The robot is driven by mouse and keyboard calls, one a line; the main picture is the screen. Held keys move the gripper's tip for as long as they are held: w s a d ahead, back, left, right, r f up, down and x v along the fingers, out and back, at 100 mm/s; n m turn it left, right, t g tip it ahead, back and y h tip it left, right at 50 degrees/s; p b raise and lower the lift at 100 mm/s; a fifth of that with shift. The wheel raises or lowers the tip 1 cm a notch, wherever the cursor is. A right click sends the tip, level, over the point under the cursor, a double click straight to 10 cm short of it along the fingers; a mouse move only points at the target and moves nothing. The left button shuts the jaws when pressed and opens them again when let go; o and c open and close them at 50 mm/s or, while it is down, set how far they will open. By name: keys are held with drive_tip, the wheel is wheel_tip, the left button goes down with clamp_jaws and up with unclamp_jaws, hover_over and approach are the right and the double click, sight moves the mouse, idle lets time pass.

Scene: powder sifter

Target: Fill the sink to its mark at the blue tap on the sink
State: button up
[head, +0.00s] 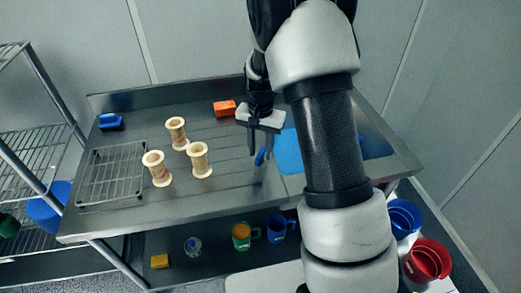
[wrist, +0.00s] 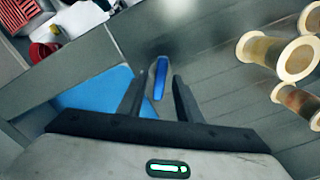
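I cannot tell whether this area is water in the sink or a blue surface. In the wrist view the blue handle (wrist: 160,77) appears between the tips of my gripper (wrist: 159,80). The fingers are apart, with gaps visible on both sides of the handle. In the head view my gripper (head: 261,148) points down over the counter. My arm hides part of the sink area, and no fill mark is visible.
Several cream spools (head: 199,160) stand left of my gripper, beside a wire rack (head: 112,172). An orange block (head: 224,108) and a blue object (head: 110,121) lie farther back. Cups (head: 241,236) stand on the lower shelf. Blue and red containers (head: 427,259) are at right.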

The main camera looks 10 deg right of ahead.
drive_tip(key=shift+f, duration=0.2)
clamp_jaws()
drive_tip(key=shift+n, duration=0.3)
drive_tip(key=n+b, duration=0.1)
drive_tip(key=n, duration=0.1)
drive_tip(key=shift+n, duration=0.3)
drive_tip(key=shift+n+b, duration=0.4)
drive_tip(key=shift+n, duration=1.1)
